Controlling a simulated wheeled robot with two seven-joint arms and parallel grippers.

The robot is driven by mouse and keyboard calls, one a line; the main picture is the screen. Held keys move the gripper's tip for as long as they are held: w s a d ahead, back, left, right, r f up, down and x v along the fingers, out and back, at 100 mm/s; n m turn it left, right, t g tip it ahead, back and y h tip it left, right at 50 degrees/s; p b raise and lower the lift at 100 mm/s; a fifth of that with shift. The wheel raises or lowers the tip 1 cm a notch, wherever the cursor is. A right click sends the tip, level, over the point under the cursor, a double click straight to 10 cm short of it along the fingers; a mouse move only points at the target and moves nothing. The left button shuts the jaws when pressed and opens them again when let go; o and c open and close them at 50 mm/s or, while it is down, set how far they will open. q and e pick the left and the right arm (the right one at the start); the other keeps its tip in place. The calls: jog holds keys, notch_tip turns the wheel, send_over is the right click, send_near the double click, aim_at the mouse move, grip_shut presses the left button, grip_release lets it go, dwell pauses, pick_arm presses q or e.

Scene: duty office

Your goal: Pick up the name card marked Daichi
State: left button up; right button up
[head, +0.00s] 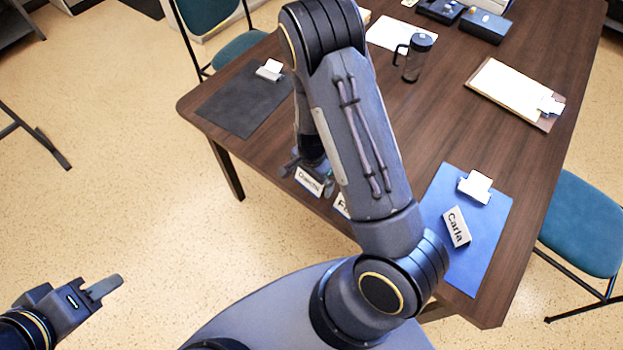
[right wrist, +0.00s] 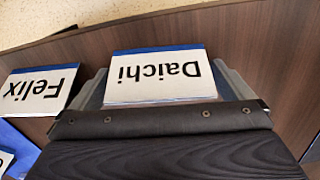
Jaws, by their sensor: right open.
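The name card marked Daichi (head: 309,181) stands near the table's edge, partly beside my right arm. In the right wrist view the Daichi card (right wrist: 160,76) appears upside down, with its whole name readable. My right gripper (head: 308,168) is at this card. It is open, with one finger on each side of the card in the right wrist view; I cannot tell whether either touches it. My left gripper (head: 103,288) is off the table at lower left, over the floor, and its finger gap cannot be made out.
The Felix card (right wrist: 40,92) stands close beside the Daichi card; my arm mostly hides it in the head view. The Carla card (head: 457,227) is on a blue mat (head: 481,250). A dark mat (head: 235,108), a mug (head: 417,57) and a clipboard (head: 505,87) are on the table.

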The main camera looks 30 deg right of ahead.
jog(key=c, duration=0.8)
jog(key=shift+o, duration=0.2)
jog(key=shift+r, duration=0.1)
